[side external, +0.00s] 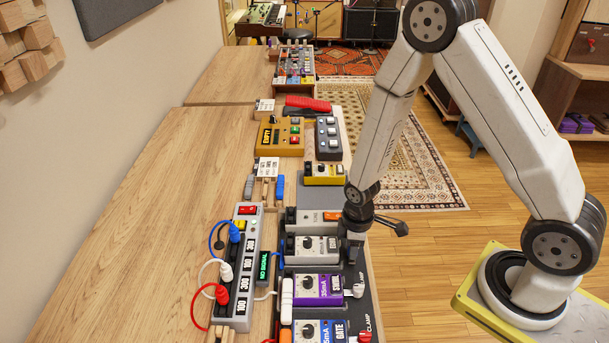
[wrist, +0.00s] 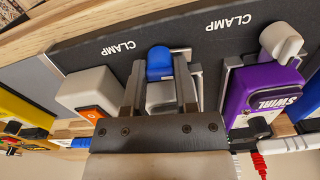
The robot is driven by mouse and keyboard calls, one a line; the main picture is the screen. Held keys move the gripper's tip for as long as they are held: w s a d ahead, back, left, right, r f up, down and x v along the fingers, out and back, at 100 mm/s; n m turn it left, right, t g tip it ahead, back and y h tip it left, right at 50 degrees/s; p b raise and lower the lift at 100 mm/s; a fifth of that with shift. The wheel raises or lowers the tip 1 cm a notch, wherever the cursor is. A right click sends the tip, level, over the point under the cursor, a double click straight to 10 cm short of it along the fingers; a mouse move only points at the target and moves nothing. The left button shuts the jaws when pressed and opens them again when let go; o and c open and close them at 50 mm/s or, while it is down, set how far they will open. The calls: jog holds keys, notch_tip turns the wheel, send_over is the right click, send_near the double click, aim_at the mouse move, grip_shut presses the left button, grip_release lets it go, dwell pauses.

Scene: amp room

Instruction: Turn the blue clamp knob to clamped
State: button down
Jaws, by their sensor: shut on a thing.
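The blue clamp knob (wrist: 160,62) shows in the wrist view between the two fingers of my gripper (wrist: 161,82), which is shut on it. It sits at the end of a grey pedal on a dark board, below a white CLAMP label (wrist: 117,48). In the side view my gripper (side external: 354,240) points down at the right end of the grey pedal (side external: 312,249). The blue knob is hidden there behind my gripper. I cannot tell the knob's exact angle.
A purple SWIRL pedal (side external: 318,289) with a white clamp knob (side external: 358,290) stands beside the grey pedal. A red clamp knob (side external: 365,337) is nearer the camera. A power strip (side external: 240,275) with coloured plugs lies to the left. The wooden tabletop (side external: 150,220) left of it is clear.

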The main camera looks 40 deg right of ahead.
jog(key=m, duration=0.8)
jog(key=shift+m, duration=0.3)
jog(key=m, duration=0.3)
jog(key=shift+m, duration=0.3)
jog(key=m, duration=0.4)
jog(key=shift+c, duration=2)
grip_release()
